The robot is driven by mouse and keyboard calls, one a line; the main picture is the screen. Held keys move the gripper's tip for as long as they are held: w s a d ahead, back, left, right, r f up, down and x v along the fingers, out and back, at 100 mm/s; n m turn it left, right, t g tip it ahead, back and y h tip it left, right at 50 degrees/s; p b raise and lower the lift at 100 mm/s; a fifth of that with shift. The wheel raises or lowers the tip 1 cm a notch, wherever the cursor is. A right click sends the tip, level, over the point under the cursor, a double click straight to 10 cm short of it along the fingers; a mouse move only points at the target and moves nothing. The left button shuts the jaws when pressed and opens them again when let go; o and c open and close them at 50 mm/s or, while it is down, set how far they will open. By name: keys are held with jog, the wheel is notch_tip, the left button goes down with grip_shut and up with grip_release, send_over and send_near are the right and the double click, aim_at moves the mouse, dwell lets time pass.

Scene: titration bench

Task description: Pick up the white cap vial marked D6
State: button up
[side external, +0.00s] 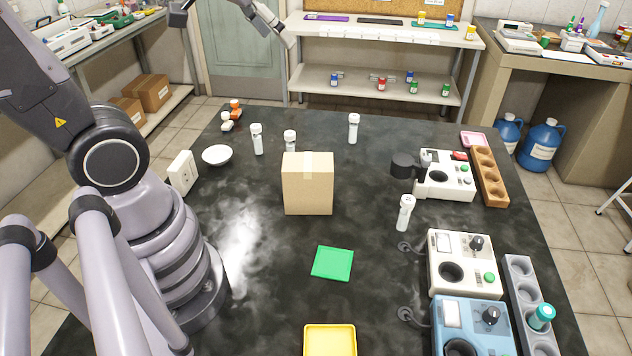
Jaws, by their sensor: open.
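Several white-capped vials stand upright on the black bench: one at the back left (257,139), one partly hidden behind the cardboard box (290,139), one at the back middle (354,128) and one at right (404,213) beside the instruments. Their markings are too small to read, so I cannot tell which is D6. My gripper (233,28) shows only in part at the top edge, its fingers apart, well above the bench and clear of the vials.
The cardboard box (308,190) stands mid-bench. A white dish (217,155), green pad (333,263) and yellow tray (330,341) lie around it. Instruments (463,263), a wooden rack (489,177) and a grey rack (527,297) with a teal-capped vial (541,317) line the right.

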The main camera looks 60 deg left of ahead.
jog(key=w+a+f+t+y, duration=0.1)
jog(key=w+a+f, duration=0.25)
jog(key=w, duration=0.35)
jog(key=w+a+f+t, duration=0.1)
jog(key=w+a+f, duration=0.1)
jog(key=w+f, duration=0.3)
jog(key=n+t, duration=0.1)
jog(key=t, duration=0.1)
send_near(351, 118)
jog(key=s+d+r, duration=0.2)
jog(key=d+r, duration=0.2)
jog(key=r, duration=0.3)
notch_tip(351, 118, down, 8)
jog(key=a+n+t+y, duration=0.1)
jog(key=a+t+y, duration=0.1)
jog(key=a, duration=0.1)
jog(key=x, duration=1.2)
jog(key=shift+w+d+f, duration=0.3)
jog(key=shift+w+f, duration=0.05)
jog(key=shift+w, duration=0.05)
jog(key=c, duration=1.1)
